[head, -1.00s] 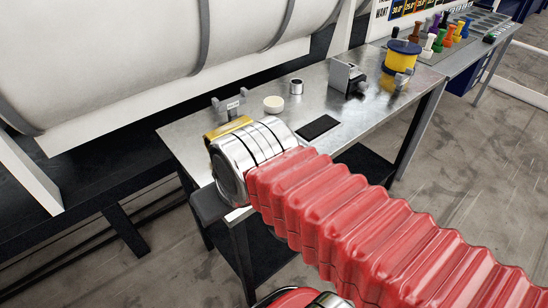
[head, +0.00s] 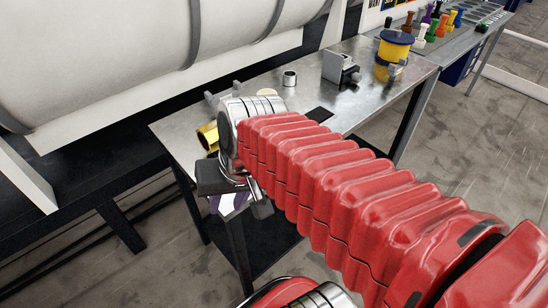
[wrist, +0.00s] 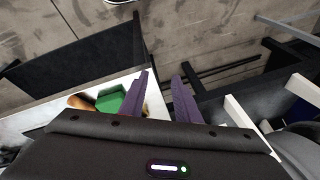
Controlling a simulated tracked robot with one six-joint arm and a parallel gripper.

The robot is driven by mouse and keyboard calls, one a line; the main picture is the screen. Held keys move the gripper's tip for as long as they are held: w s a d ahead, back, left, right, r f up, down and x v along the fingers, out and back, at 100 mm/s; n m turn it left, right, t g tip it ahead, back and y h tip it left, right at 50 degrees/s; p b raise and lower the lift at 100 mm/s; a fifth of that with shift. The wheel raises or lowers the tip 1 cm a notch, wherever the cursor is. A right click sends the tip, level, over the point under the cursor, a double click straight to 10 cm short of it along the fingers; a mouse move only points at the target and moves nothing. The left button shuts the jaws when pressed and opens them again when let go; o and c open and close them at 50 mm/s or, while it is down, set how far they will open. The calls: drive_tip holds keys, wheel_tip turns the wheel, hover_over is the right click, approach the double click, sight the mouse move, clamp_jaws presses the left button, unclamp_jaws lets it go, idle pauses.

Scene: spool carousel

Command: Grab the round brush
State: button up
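I cannot clearly make out a round brush. A pale round piece (head: 267,92) lies on the metal table, partly hidden behind my arm, and I cannot tell if it is a brush. In the wrist view, an orange-brown piece (wrist: 80,101) and a green piece (wrist: 110,100) show on a white surface; they are partly cut off and unclear. My gripper (wrist: 162,77) has two purple fingers, apart with nothing between them. In the head view it is at the table's front left corner, mostly hidden by my wrist.
The metal table (head: 180,128) holds a metal ring (head: 289,78), a grey block fixture (head: 340,66), a dark pad (head: 320,114) and a yellow spool (head: 393,48). Several coloured pegs (head: 440,24) stand farther back. A large white tank (head: 110,60) is at left. Floor is open at right.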

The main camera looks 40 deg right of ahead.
drive_tip(key=d+f+m+t+y, duration=0.2)
drive_tip(key=d+f+m+t, duration=0.1)
drive_tip(key=d+m, duration=1)
drive_tip(key=d+f+m+t+y, duration=0.2)
drive_tip(key=d+f+m+t, duration=0.2)
drive_tip(key=d+m, duration=1)
drive_tip(key=shift+w+d+f+t, duration=0.15)
drive_tip(key=shift+w+d+t, duration=0.1)
drive_tip(key=shift+d+t, duration=0.65)
drive_tip(key=shift+a, duration=0.2)
drive_tip(key=shift+x, duration=4.35)
